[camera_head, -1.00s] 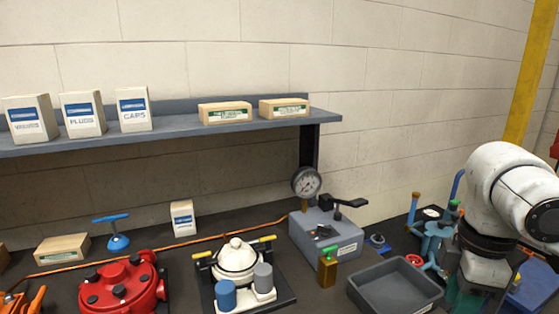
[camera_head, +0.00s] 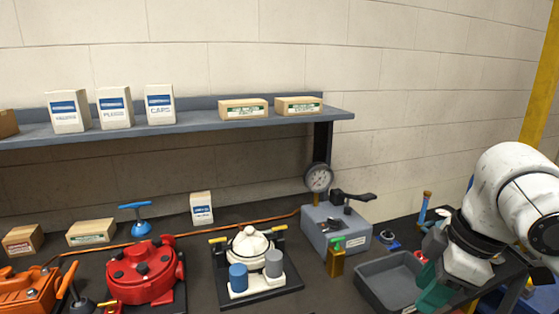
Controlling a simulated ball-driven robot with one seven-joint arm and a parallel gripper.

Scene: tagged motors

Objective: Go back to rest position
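My white arm stands at the right edge of the view, bent, with its lower part in front of the bench's right end. My gripper is not clearly visible; the arm runs out of the picture at the right. A red motor (camera_head: 144,272) sits on the dark bench (camera_head: 200,300) at the left. A white-domed unit (camera_head: 250,246) with blue and grey cylinders stands right of it. An orange motor (camera_head: 28,290) is cut off at the lower left.
A grey tray (camera_head: 368,289) lies just left of my arm. A grey box with a gauge (camera_head: 319,178) and a brass block (camera_head: 335,260) stand nearby. A shelf (camera_head: 220,121) with white and tan boxes runs above the bench.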

